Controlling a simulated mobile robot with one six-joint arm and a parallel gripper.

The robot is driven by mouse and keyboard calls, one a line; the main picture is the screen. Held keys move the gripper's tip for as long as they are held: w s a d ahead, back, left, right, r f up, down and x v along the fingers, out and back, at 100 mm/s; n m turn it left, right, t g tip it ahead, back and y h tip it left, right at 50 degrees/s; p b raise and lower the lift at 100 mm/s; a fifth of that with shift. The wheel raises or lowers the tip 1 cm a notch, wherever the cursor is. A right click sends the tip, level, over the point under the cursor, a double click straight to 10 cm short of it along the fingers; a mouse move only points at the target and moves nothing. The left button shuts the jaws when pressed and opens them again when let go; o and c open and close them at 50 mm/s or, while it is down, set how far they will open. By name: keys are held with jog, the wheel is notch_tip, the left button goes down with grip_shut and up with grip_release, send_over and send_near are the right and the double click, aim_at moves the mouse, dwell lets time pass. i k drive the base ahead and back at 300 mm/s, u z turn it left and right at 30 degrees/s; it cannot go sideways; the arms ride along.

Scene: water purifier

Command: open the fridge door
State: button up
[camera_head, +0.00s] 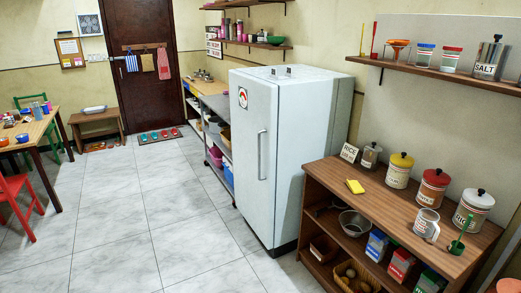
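The white fridge (290,150) stands upright against the right wall, near the middle of the head camera view. Its door (252,155) faces left and looks closed. A long vertical metal handle (262,155) runs down the door near its right edge. My gripper is not in this view.
A wooden shelf unit (400,200) with jars stands right of the fridge, and a low counter (215,110) beyond it. A table (30,130) and red chair (17,200) are at the left. The tiled floor (150,220) before the fridge is clear.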

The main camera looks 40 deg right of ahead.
aim_at(254, 101)
jog(key=u, duration=0.15)
jog(key=i, duration=1.1)
jog(key=u, duration=0.5)
